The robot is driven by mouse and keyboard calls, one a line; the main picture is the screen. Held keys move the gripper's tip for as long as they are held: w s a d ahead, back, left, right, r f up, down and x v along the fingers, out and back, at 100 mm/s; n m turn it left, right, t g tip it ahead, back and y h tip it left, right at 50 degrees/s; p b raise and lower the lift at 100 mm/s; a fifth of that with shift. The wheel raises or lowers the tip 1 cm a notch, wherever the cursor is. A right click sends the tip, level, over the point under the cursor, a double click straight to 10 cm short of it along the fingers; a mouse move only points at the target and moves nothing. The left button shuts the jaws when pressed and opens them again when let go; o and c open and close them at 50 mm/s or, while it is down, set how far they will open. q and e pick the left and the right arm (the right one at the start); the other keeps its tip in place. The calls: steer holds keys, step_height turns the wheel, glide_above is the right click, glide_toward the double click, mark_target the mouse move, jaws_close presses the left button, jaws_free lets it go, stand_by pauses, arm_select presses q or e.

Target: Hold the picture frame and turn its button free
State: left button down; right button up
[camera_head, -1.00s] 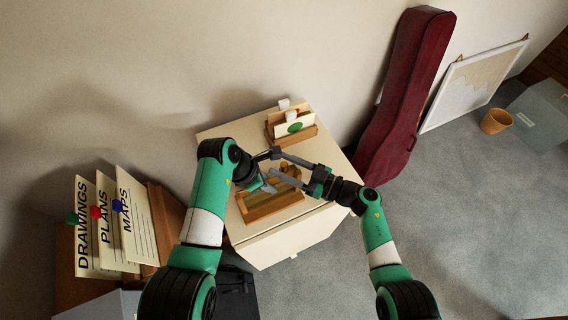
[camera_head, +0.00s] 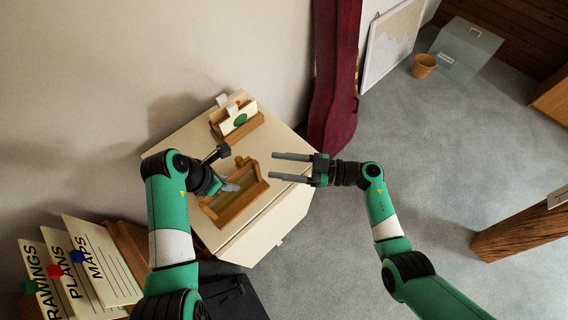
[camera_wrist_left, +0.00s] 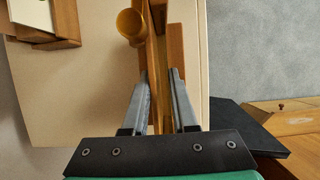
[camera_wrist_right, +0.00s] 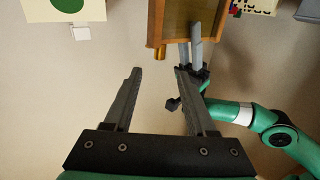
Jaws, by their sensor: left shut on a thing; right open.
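The wooden picture frame (camera_head: 247,207) lies on the pale cabinet top in the head view. My left gripper (camera_head: 232,187) is at its left side, and in the left wrist view its fingers (camera_wrist_left: 160,78) are shut on a wooden edge of the frame (camera_wrist_left: 158,100). A round brass-coloured piece, seemingly the button (camera_wrist_left: 131,24), sits by that edge. It also shows at the frame's edge in the right wrist view (camera_wrist_right: 157,53). My right gripper (camera_head: 273,166) is open and empty, to the right of the frame and apart from it.
A wooden card holder (camera_head: 240,128) stands at the back of the cabinet top (camera_head: 180,146). A dark red instrument case (camera_head: 334,90) leans behind the cabinet to the right. Labelled folders (camera_head: 82,262) stand at lower left. A timber beam (camera_head: 520,236) is at far right; open floor lies between.

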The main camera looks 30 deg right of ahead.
steer(key=shift+s+d, duration=0.2)
steer(key=shift+d, duration=0.15)
steer(key=w+d+r+m+t+h, duration=0.2)
steer(key=w+d+m+t+h, duration=0.3)
steer(key=m+t+h, duration=0.15)
glide_toward(242, 162)
steer(key=shift+h, duration=0.45)
steer(key=x, duration=1.1)
steer(key=shift+a+r, duration=0.1)
steer(key=shift+a, duration=0.2)
steer(key=shift+s, duration=0.1)
jaws_close()
